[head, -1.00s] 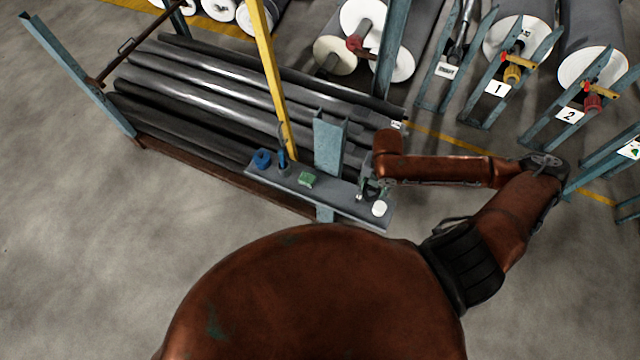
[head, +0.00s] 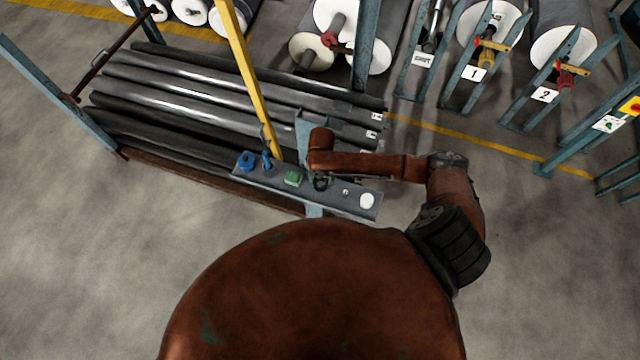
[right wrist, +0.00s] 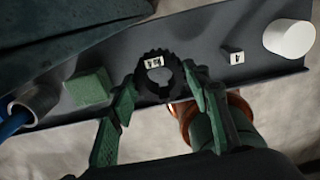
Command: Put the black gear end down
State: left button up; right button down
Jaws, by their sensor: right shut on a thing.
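The black gear end (right wrist: 147,88) is a toothed ring in the right wrist view. My right gripper (right wrist: 160,86) is shut on it, one green finger on each side. I cannot tell whether the ring touches the shelf. In the head view my right gripper (head: 320,183) is at the shelf, just right of the green block (head: 293,178); the gear end is hard to make out there. My left gripper is not in view.
A white cylinder (head: 367,200) stands at the shelf's right end, with a small label (head: 346,192) beside it. A blue part (head: 247,161) is at the left end. Long dark rolls (head: 190,90) lie in the rack behind, with a yellow post (head: 247,75) close by.

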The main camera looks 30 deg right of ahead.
notch_tip(320, 180, down, 3)
jog(key=shift+w+a+f, duration=0.1)
jog(key=shift+f, duration=0.05)
jog(key=c, duration=1.1)
grip_release()
notch_tip(320, 180, up, 12)
